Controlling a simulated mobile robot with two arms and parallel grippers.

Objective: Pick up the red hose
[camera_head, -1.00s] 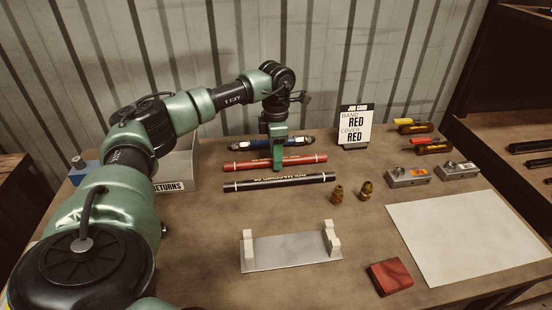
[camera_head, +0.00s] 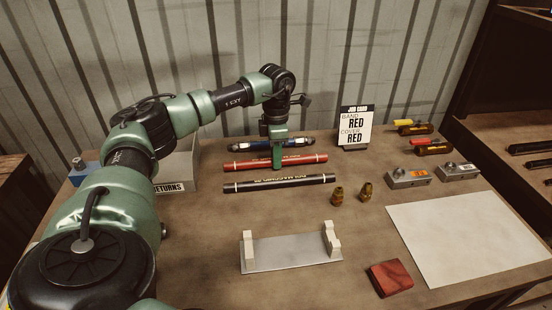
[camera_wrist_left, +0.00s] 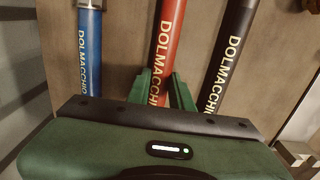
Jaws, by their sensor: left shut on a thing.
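The red hose (camera_head: 300,160) lies crosswise on the table between a blue hose (camera_head: 245,146) and a black hose (camera_head: 290,181). My left gripper (camera_head: 277,160) points down at the middle of the red hose. In the left wrist view, the green fingers of my left gripper (camera_wrist_left: 162,92) sit on either side of the red hose (camera_wrist_left: 180,35) and are shut on it. The blue hose (camera_wrist_left: 90,50) and the black hose (camera_wrist_left: 228,55) are outside the fingers. I cannot tell whether the red hose is clear of the table. My right gripper is not in view.
A job card (camera_head: 355,127) reading RED stands behind. Two brass fittings (camera_head: 338,196) stand right of the black hose. A metal holder with upright posts (camera_head: 290,254), a red block (camera_head: 390,278) and a white sheet (camera_head: 465,235) lie nearer. A returns bin (camera_head: 180,165) is at left.

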